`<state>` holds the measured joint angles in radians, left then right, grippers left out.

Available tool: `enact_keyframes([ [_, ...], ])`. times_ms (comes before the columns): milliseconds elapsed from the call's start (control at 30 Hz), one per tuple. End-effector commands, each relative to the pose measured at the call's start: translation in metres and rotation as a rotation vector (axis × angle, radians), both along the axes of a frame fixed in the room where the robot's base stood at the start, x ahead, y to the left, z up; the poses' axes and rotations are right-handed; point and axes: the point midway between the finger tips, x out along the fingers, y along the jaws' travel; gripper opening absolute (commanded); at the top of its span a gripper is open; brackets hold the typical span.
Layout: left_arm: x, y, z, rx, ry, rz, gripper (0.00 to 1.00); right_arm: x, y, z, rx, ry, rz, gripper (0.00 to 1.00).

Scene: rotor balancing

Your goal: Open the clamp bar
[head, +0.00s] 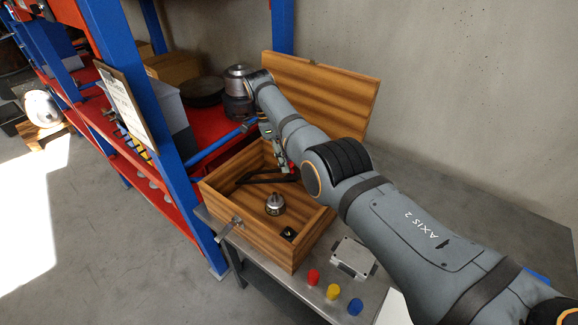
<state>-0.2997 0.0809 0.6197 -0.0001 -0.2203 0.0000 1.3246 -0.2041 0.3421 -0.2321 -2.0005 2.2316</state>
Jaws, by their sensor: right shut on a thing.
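An open wooden case (247,232) stands on the bench with its lid (325,90) raised at the back. Inside it, a dark bar that looks like the clamp bar (262,179) lies slanted toward the far side. My right gripper (284,164) reaches down into the far part of the case, at the bar's raised right end, and is shut on it. A small red part shows at the grip. My arm hides some of the fingers and the contact. A small metal rotor (275,204) sits upright in the case, nearer than the bar. My left gripper is not in view.
A grey metal plate (353,258) and red (313,277), yellow (333,291) and blue (355,306) pieces sit on the bench right of the case. A blue and red shelf (165,150) stands close on the left. A concrete wall is behind.

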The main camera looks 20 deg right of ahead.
Motion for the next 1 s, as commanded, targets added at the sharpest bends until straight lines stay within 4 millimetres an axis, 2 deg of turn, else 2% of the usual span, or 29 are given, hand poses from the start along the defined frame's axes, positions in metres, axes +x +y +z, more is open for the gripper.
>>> enact_keyframes([
  [233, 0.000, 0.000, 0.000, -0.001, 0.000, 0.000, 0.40, 0.001, 0.002, 0.000, 0.006, -0.008, 0.003, 0.00],
  [267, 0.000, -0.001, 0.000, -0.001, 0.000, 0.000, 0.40, 0.001, 0.002, 0.000, 0.006, -0.008, 0.003, 0.30],
  [433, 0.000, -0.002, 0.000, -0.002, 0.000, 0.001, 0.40, 0.001, 0.001, -0.001, 0.003, -0.005, 0.002, 0.52],
  [867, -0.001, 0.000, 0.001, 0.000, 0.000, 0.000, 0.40, 0.000, 0.000, -0.001, 0.002, -0.001, 0.001, 0.52],
  [1000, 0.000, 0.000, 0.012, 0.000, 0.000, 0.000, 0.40, -0.002, -0.002, -0.002, 0.002, 0.002, 0.001, 0.52],
])
